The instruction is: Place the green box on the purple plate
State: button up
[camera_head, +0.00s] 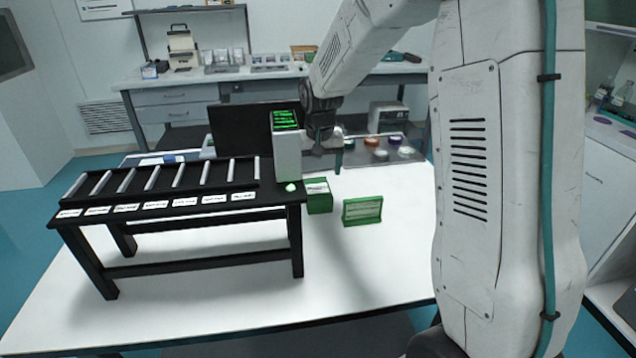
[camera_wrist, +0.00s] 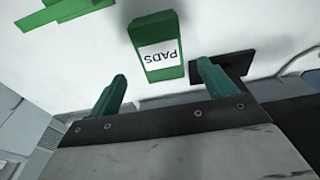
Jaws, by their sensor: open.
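A green box (camera_head: 319,202) with a white label stands on the white table, by the right end of a black rack. In the wrist view the green box (camera_wrist: 160,68) has a label reading "PADS" and lies just beyond the fingertips, roughly between them. My gripper (camera_wrist: 162,82) is open and empty, its two green fingers apart. In the head view my gripper (camera_head: 318,148) is above and behind the box and partly hidden.
The black rack (camera_head: 150,225) with rollers and a tall white and green dispenser (camera_head: 287,150) stands left of the box. A green framed holder (camera_head: 362,211) stands to its right and shows in the wrist view (camera_wrist: 62,12). The front of the white table (camera_head: 370,270) is clear.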

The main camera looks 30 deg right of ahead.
jog(key=shift+o, duration=0.5)
jog(key=r, duration=0.3)
jog(key=shift+s+a+r, duration=0.1)
jog(key=shift+s+r, duration=0.2)
jog(key=shift+r, duration=0.1)
send_over(317, 188)
jog(key=f, duration=0.5)
jog(key=shift+s+f, duration=0.2)
jog(key=shift+s, duration=0.15)
jog(key=f, duration=0.7)
jog(key=shift+w+f, duration=0.15)
jog(key=shift+w, duration=0.2)
jog(key=c, duration=1.2)
